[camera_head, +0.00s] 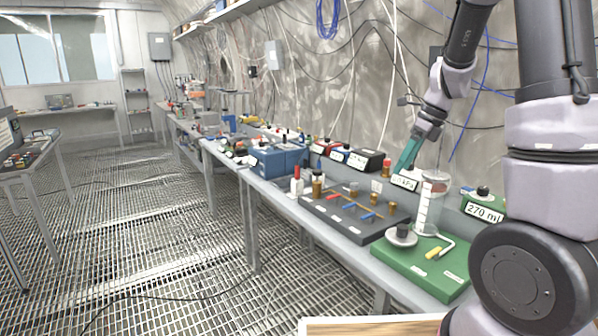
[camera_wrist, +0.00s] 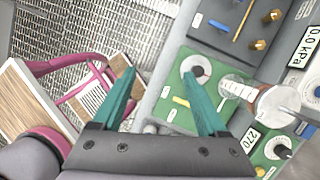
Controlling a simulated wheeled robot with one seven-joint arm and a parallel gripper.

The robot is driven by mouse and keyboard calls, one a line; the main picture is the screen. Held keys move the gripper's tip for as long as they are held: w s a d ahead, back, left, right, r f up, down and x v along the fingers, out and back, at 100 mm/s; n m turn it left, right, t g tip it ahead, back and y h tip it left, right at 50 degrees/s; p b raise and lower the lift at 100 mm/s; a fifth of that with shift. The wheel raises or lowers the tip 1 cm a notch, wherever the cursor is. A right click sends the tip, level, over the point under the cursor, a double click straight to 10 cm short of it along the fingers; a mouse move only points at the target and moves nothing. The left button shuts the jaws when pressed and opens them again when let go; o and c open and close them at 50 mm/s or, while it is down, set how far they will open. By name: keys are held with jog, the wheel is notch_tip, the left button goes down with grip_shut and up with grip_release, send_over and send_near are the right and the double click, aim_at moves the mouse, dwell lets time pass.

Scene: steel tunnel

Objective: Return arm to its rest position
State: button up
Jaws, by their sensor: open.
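My gripper (camera_head: 408,158) has teal fingers and hangs from my arm at the right of the head view, above the back of the bench. In the wrist view my gripper (camera_wrist: 160,76) is open, its two fingers spread wide with nothing held between them. A graduated clear cylinder (camera_head: 425,208) stands on a green board (camera_head: 405,268), just below the fingers in the head view. In the wrist view the cylinder (camera_wrist: 240,89) lies to the right of the right finger. That finger overlaps the green board in the picture; I see no clear contact.
A "270 ml" display (camera_head: 484,210) stands right of the cylinder. A dark board with pegs (camera_head: 350,212) and blue boxes (camera_head: 278,160) line the bench. Cables hang along the wall behind my arm. The grated floor (camera_head: 150,220) to the left is largely open.

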jog(key=s+a+r+n+t+h, duration=0.1)
jog(key=s+r+n+t, duration=0.1)
jog(key=s+r+n, duration=0.6)
jog(key=s+a+r+n+t, duration=0.2)
jog(key=s+r+n+t, duration=0.1)
jog(key=s+r+n, duration=0.5)
jog(key=s+n, duration=0.3)
jog(key=n, duration=0.3)
jog(key=shift+s+a+t+h, duration=0.25)
jog(key=shift+s+t+h, duration=0.05)
jog(key=shift+s+h, duration=0.1)
jog(key=shift+r, duration=0.1)
dwell(0.4)
